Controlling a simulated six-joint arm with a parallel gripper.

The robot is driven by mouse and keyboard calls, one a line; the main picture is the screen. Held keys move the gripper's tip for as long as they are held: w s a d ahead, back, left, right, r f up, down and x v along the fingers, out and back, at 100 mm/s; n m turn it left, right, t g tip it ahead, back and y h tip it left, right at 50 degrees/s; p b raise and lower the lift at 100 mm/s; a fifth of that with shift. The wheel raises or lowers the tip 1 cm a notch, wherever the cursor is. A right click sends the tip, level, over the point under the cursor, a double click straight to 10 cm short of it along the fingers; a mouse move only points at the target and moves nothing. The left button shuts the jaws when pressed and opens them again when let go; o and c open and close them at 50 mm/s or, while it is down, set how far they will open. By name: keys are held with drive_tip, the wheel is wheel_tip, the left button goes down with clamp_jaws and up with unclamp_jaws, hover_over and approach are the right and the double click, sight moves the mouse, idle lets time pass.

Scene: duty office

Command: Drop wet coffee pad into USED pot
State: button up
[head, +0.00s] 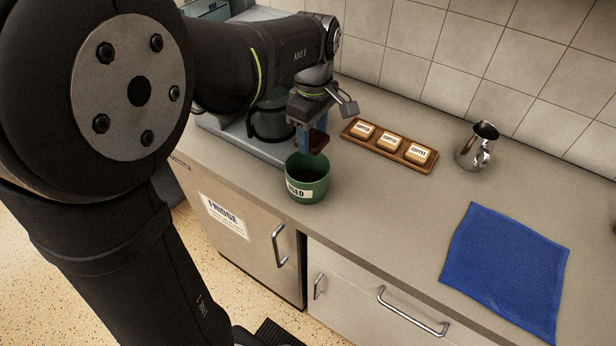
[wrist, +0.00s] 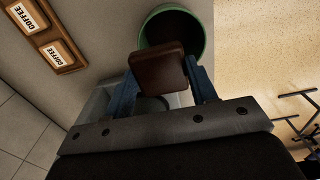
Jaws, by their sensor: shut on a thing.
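The wet coffee pad (wrist: 158,72) is a dark brown square held between the two blue fingers of my gripper (wrist: 168,85). The pad (head: 318,141) also shows in the head view, at the fingertips of my gripper (head: 311,140). The green USED pot (head: 307,186) stands upright near the counter's front edge, its label partly readable. My gripper is shut on the pad just behind and above the pot's rim. In the wrist view the pad overlaps the near part of the pot's opening, and the pot (wrist: 203,22) looks dark inside.
A wooden tray (head: 356,141) with several COFFEE-labelled pads lies right of my gripper. A metal jug (head: 477,146) and a blue cloth (head: 505,268) are farther right. A coffee machine (head: 240,138) stands behind the pot. The counter (head: 395,210) between pot and cloth is clear.

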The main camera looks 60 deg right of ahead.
drive_tip(key=shift+f, duration=0.1)
drive_tip(key=o, duration=1)
drive_tip(key=shift+o, duration=0.2)
wheel_tip(320, 180, up, 18)
drive_tip(key=shift+f, duration=0.25)
wheel_tip(320, 180, down, 16)
drive_tip(key=shift+r, duration=0.1)
idle(0.6)
